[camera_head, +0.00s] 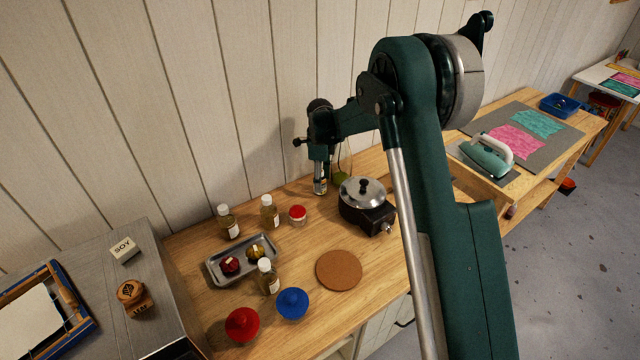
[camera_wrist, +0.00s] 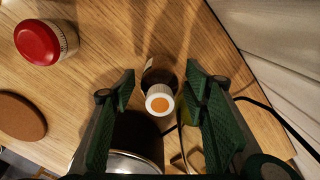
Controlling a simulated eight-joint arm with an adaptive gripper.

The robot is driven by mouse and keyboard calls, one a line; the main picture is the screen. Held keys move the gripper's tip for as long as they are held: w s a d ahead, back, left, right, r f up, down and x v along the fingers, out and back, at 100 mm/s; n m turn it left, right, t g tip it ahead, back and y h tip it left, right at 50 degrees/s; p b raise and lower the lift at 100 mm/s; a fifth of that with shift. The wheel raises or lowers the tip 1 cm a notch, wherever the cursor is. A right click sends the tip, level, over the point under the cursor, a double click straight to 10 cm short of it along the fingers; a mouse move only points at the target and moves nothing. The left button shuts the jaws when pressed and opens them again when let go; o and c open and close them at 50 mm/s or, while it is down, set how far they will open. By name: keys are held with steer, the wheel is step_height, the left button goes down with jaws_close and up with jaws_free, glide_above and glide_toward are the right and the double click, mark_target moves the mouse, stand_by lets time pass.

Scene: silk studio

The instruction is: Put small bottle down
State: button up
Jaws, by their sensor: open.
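My gripper (camera_wrist: 165,105) is open in the wrist view, with its two green ribbed fingers apart on either side of a small bottle. The small bottle (camera_wrist: 160,98) has a white cap with an orange-brown top and a dark body; it stands on the wooden table (camera_wrist: 105,60) between the fingers, with a gap visible on each side. In the head view the small bottle (camera_head: 320,186) is upright at the back of the table, directly below my gripper (camera_head: 320,172), left of the metal pot. My gripper hides its upper part.
A lidded pot (camera_head: 362,200) stands close on the right. A red-lidded jar (camera_head: 297,215) is to the left. The wall is close behind.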

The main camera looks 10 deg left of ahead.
step_height(320, 180, up, 10)
steer(key=shift+r, duration=0.1)
stand_by(0.4)
stand_by(0.5)
steer(key=shift+d, duration=0.1)
steer(key=shift+s+d+r, duration=0.15)
steer(key=shift+d+r, duration=0.2)
steer(key=shift+r, duration=0.1)
steer(key=s+d+r+n+t, duration=0.2)
steer(key=s+d+r+n, duration=0.2)
steer(key=s+d+r, duration=0.6)
steer(key=s+d+r+n+t, duration=0.1)
steer(key=s+d+r+n, duration=0.3)
steer(key=s+d+r, duration=0.7)
steer(key=s+d+r+n+t, duration=0.15)
steer(key=s+d+n, duration=0.35)
steer(key=s+d, duration=0.6)
steer(key=s+d+f+n+t, duration=0.1)
steer(key=s+d+f+n, duration=0.1)
steer(key=s, duration=0.5)
steer(key=s+d+f+n+t, duration=0.1)
steer(key=s+d+f+n, duration=0.2)
steer(key=s, duration=0.5)
steer(key=shift+d+f+t, duration=0.35)
steer(key=shift+d+f, duration=0.3)
steer(key=shift+d, duration=0.45)
